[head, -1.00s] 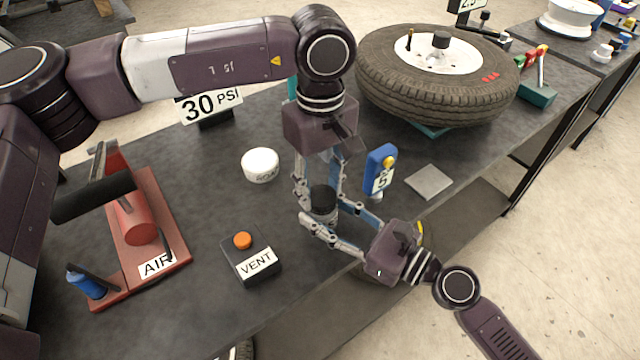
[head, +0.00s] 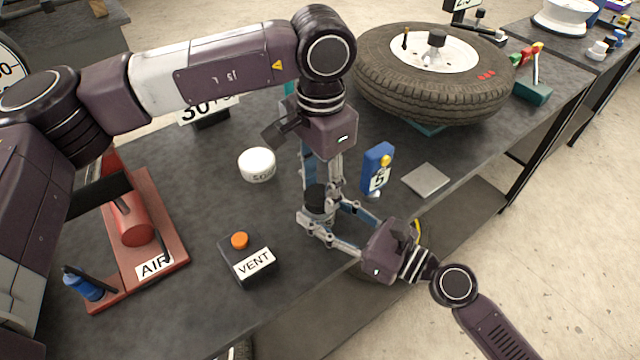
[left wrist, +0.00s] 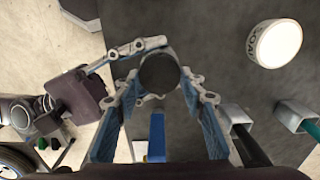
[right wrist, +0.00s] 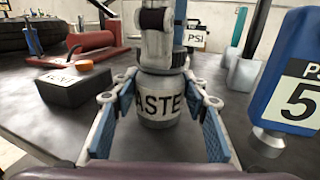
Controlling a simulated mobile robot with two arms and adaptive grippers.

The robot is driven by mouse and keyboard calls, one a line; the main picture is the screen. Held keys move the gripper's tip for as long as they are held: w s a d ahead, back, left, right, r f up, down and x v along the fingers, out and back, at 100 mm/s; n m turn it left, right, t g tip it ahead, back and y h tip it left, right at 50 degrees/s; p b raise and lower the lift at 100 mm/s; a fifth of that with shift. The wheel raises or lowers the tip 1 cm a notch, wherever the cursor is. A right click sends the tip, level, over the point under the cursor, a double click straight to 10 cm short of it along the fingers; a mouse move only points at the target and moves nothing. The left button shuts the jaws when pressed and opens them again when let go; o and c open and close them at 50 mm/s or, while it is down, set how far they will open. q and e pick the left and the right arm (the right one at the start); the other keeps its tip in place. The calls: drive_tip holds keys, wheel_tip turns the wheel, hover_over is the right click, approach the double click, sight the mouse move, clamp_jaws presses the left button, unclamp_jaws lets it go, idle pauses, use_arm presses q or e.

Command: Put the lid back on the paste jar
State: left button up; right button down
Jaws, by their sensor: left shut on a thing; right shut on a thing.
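The paste jar (right wrist: 158,108), grey with a PASTE label, stands upright between the fingers of my right gripper (right wrist: 158,98), which is shut on it. In the head view the right gripper (head: 322,226) reaches in from the lower right. The black lid (left wrist: 159,73) is between the fingertips of my left gripper (left wrist: 160,82), which comes down from above and is shut on it. In the head view the lid (head: 316,197) is over the jar's mouth and looks level. In the right wrist view the left fingers partly hide it; whether it is fully seated I cannot tell.
The white soap tub (head: 257,164) and VENT box (head: 250,262) stand left of the jar. The blue gauge (head: 378,168) stands close on the right, near a grey plate (head: 426,180). A tyre (head: 435,85) is behind. The table's front edge is near the right gripper.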

idle(0.3)
use_arm(q)
drive_tip(key=o, duration=0.7)
drive_tip(key=shift+r, duration=0.1)
drive_tip(key=shift+r, duration=2.15)
drive_tip(key=shift+c, duration=0.4)
